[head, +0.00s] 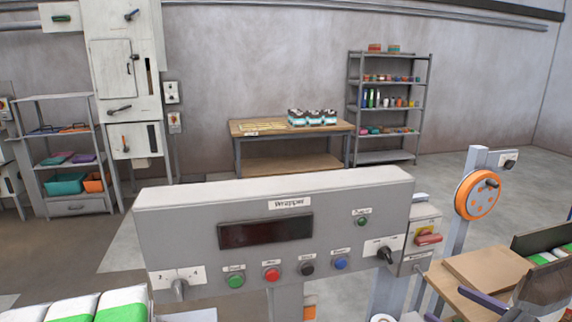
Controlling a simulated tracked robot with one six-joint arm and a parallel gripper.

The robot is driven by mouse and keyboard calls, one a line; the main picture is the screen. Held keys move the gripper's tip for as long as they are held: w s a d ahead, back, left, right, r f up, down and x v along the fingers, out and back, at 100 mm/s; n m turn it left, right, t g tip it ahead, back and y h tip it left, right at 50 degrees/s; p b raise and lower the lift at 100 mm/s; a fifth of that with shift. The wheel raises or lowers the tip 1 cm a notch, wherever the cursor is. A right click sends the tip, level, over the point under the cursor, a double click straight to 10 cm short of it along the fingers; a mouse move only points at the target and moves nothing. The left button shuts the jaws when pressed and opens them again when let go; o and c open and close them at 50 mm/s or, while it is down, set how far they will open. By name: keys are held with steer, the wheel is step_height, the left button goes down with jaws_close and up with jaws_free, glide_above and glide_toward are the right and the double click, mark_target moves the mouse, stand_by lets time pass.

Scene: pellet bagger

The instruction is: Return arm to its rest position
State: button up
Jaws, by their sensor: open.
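My arm and my gripper do not show clearly anywhere in the head view. The grey wrapper control panel (350,205) stands upright close in front of me. It carries a dark display (265,231), a green button (236,281), a red button (271,275), a black button (307,268) and a blue button (340,263). A black rotary knob (385,254) sits at its right end and a grey switch (179,288) at its lower left.
A red switch (428,239) is on a box beside the panel. An orange handwheel (477,195) stands on a post at right. White-and-green bags (122,304) lie at lower left. A workbench (290,163) and shelf rack (388,108) stand against the back wall, with clear floor before them.

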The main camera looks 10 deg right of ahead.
steer(key=s+a+f+n+g, duration=0.2)
steer(key=s+a+n+g, duration=0.3)
steer(key=a+n, duration=0.45)
steer(key=s+a+f+n+g, duration=0.2)
steer(key=s+a+n+g, duration=0.1)
steer(key=a+n+g, duration=0.6)
steer(key=a+r+n+t+h, duration=0.1)
steer(key=a+r+n+t, duration=0.1)
steer(key=a+r+n, duration=0.3)
steer(key=a+r+n+t+h, duration=0.2)
steer(key=a+r+n, duration=0.3)
steer(key=a+n, duration=0.2)
steer(key=shift+s+a+r+n+t, duration=0.15)
steer(key=shift+s+a+n+t, duration=0.25)
steer(key=shift+a, duration=1)
